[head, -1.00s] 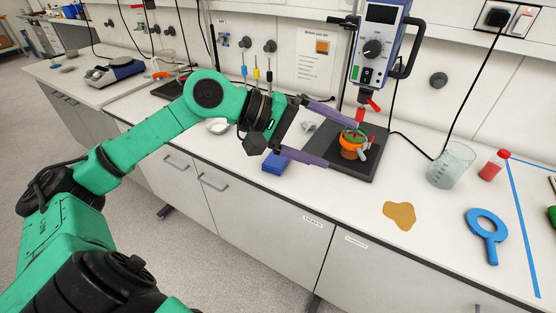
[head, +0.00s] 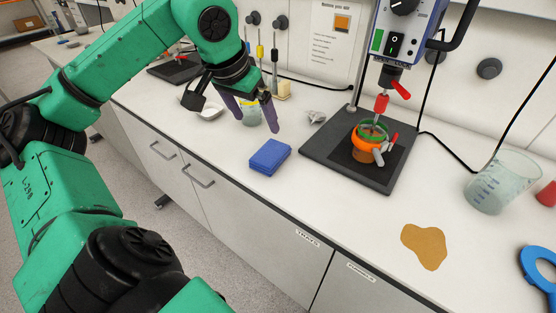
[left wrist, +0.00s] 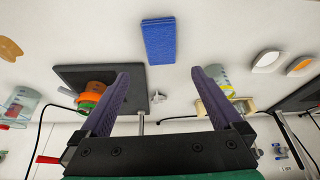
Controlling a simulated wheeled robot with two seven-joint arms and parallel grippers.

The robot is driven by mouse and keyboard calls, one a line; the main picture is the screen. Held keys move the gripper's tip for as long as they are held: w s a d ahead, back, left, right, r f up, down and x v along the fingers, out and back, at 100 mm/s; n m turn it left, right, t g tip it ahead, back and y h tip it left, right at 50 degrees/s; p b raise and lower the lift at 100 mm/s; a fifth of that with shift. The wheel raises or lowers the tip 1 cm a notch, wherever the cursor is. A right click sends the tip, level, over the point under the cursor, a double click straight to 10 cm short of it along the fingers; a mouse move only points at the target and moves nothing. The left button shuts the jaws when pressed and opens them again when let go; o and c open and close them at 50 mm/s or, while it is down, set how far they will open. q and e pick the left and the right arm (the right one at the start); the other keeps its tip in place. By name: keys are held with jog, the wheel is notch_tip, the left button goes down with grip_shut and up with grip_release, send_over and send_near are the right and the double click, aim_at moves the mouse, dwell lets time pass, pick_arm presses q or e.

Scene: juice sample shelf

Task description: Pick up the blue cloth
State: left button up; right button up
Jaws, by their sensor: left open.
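The blue cloth (head: 270,157) is a small folded rectangle lying flat on the white bench near its front edge, left of the dark stirrer base. My left gripper (head: 258,122) is open and empty, with purple fingers pointing down, behind and slightly left of the cloth in the head view. In the left wrist view the cloth (left wrist: 158,41) lies beyond the fingertips, roughly centred between the two fingers of the gripper (left wrist: 163,72), and apart from them. My right gripper is not in view.
A dark stand base (head: 337,170) holds an orange and green vessel (head: 368,139) right of the cloth. A brown spill (head: 425,246), a beaker (head: 500,183) and a blue ring tool (head: 540,268) are farther right. A small beaker (head: 252,115) stands by the left fingers. Bench around the cloth is clear.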

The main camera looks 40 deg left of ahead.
pick_arm(q)
jog(key=b, duration=0.1)
send_near(270, 152)
jog(key=shift+w+d+f, duration=0.1)
jog(key=shift+w+d, duration=0.05)
jog(key=shift+d, duration=0.05)
jog(key=x, duration=0.9)
jog(key=shift+a+b, duration=0.25)
jog(key=shift+b, duration=0.1)
jog(key=c, duration=1.1)
notch_tip(270, 152, up, 20)
jog(key=p, duration=0.8)
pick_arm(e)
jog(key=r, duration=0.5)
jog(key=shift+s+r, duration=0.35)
pick_arm(q)
jog(key=o, duration=0.5)
jog(key=c, duration=0.4)
